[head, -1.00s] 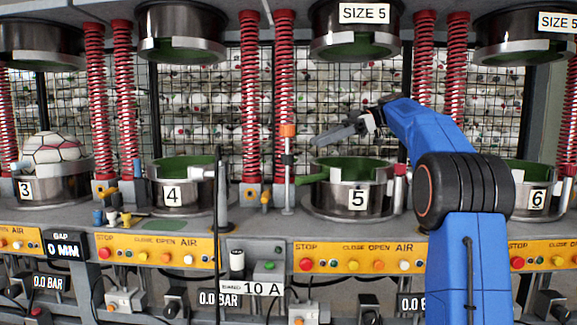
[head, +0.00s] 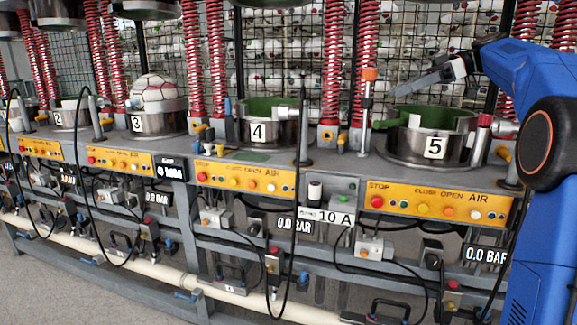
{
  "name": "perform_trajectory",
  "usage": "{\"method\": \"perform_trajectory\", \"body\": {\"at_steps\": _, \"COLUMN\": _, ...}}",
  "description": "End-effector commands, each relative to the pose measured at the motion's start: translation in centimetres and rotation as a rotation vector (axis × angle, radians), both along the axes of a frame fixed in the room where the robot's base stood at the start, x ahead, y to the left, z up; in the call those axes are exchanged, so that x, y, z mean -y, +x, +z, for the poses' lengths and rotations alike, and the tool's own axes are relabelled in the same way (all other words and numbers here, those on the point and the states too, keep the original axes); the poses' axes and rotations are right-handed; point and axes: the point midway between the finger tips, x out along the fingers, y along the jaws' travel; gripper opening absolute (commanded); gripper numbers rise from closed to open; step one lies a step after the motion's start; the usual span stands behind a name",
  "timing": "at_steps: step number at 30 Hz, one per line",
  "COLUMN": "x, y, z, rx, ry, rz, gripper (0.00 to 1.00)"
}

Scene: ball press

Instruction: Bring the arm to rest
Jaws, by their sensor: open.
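My blue arm reaches in from the right of the head view. My gripper (head: 424,82) is at its end, pointing left, above the press marked 5 (head: 436,150). Its grey jaws are seen nearly side-on, with a pale part near the wrist. They look empty and stand clear above the green-lined lower mould of press 5. Nothing is seen touching them.
Press 4 (head: 257,131) is open and empty-looking. A post with an orange top (head: 369,76) stands left of my gripper. Yellow button panels (head: 438,203) and hanging black hoses line the front.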

Motion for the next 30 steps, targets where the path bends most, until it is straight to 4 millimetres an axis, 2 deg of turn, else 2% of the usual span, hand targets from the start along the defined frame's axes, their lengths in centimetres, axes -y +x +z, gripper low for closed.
{"method": "perform_trajectory", "body": {"at_steps": 8, "x": -2.4, "y": -2.4, "z": -1.6, "rx": -0.119, "ry": -0.06, "rz": -0.095, "gripper": 0.48}}
{"method": "perform_trajectory", "body": {"at_steps": 14, "x": -4.7, "y": -5.6, "z": -4.1, "rx": -0.246, "ry": -0.133, "rz": -0.215, "gripper": 0.48}}
{"method": "perform_trajectory", "body": {"at_steps": 22, "x": -7.1, "y": -11.8, "z": -9.3, "rx": -0.424, "ry": -0.256, "rz": -0.422, "gripper": 0.48}}
{"method": "perform_trajectory", "body": {"at_steps": 30, "x": -8.0, "y": -19.2, "z": -15.9, "rx": -0.551, "ry": -0.379, "rz": -0.654, "gripper": 0.48}}
